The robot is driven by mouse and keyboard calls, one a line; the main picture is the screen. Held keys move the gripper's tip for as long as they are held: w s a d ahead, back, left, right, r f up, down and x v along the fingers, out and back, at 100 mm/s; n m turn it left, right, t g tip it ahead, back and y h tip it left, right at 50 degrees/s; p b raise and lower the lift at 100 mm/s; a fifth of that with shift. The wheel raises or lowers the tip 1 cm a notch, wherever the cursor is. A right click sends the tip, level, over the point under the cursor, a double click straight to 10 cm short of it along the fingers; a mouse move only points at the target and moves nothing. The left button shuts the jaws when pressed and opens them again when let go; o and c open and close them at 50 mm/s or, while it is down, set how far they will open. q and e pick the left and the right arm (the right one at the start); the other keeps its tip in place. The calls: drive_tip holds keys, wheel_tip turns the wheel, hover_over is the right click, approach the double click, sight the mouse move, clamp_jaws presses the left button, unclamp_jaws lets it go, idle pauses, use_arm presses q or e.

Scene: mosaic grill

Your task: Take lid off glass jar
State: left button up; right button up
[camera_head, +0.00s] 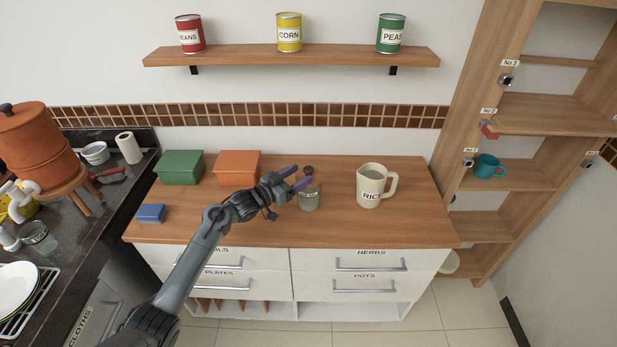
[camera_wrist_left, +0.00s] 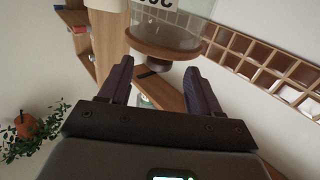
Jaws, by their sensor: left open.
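The glass jar (camera_head: 309,197) stands upright on the wooden counter, with a label on its front. Its round wooden lid (camera_wrist_left: 165,45) sits on the jar and has a dark knob (camera_head: 309,169). The jar glass (camera_wrist_left: 175,18) and lid appear upside down in the left wrist view. My left gripper (camera_head: 298,177) is open at the left of the lid. In the left wrist view the knob (camera_wrist_left: 159,61) shows between and just beyond the fingertips; I cannot tell whether either finger touches it. My right gripper is not in view.
A RICE mug (camera_head: 371,186) stands right of the jar. Green (camera_head: 180,167) and orange (camera_head: 238,168) boxes and a blue block (camera_head: 150,213) are at the left. A shelf (camera_head: 290,56) with cans hangs above. The counter's front right is clear.

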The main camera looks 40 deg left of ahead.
sight(305, 171)
use_arm(q)
drive_tip(key=shift+w+d+r, duration=0.1)
drive_tip(key=shift+w+d, duration=0.15)
drive_tip(key=shift+w, duration=0.9)
drive_tip(key=shift+w+d, duration=0.2)
drive_tip(key=shift+w, duration=0.9)
drive_tip(key=c, duration=1.1)
drive_tip(key=shift+r, duration=0.15)
